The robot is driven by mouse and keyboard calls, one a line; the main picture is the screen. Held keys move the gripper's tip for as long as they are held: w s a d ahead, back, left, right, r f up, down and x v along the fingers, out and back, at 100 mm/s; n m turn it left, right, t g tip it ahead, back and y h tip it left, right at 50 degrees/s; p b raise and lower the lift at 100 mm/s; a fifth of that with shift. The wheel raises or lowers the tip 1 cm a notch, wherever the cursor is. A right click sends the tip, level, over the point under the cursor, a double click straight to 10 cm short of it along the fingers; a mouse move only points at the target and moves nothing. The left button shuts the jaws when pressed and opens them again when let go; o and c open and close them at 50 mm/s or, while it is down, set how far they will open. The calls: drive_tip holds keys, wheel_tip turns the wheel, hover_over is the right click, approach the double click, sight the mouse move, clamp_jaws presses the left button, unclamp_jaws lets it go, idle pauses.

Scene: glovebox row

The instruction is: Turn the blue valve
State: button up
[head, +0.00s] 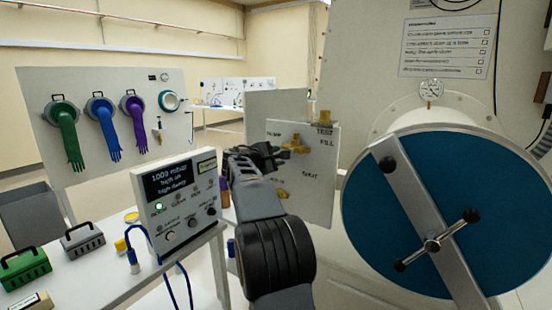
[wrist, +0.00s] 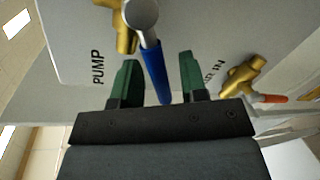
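The blue valve has a brass body (wrist: 122,30) and a long blue lever (wrist: 154,68) in the wrist view, on a grey panel by the word PUMP. My gripper (wrist: 158,64) is open. Its two green fingers stand on either side of the blue lever, with a gap visible on each side. The lever runs down between the fingers toward the palm. In the head view my gripper (head: 268,155) is at the left part of the valve panel (head: 318,205), and I cannot make out the blue lever there.
Another brass valve (wrist: 240,78) with an orange-red lever is right of my gripper in the wrist view. More brass fittings (head: 297,144) sit on the panel. A readout box (head: 180,200) stands close left of my arm. A large round blue door (head: 450,200) is at right.

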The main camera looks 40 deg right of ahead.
idle(0.3)
drive_tip(key=shift+s+d+f+n+p, duration=0.1)
drive_tip(key=shift+s+f+n+p, duration=0.25)
drive_tip(key=shift+n+p, duration=0.45)
drive_tip(key=s+f+n+g+h+p, duration=0.1)
drive_tip(key=s+f+n+h+p, duration=0.1)
drive_tip(key=s+n+p, duration=0.6)
drive_tip(key=w+a+n+b, duration=0.1)
drive_tip(key=w+a+b, duration=0.3)
drive_tip(key=a, duration=0.8)
drive_tip(key=s+a+f+m+y+b, duration=0.1)
drive_tip(key=s+a+f+m+y, duration=0.8)
drive_tip(key=s+a+f, duration=0.2)
drive_tip(key=shift+a+y, duration=0.4)
drive_tip(key=shift+a, duration=0.1)
drive_tip(key=shift+w+f, duration=0.1)
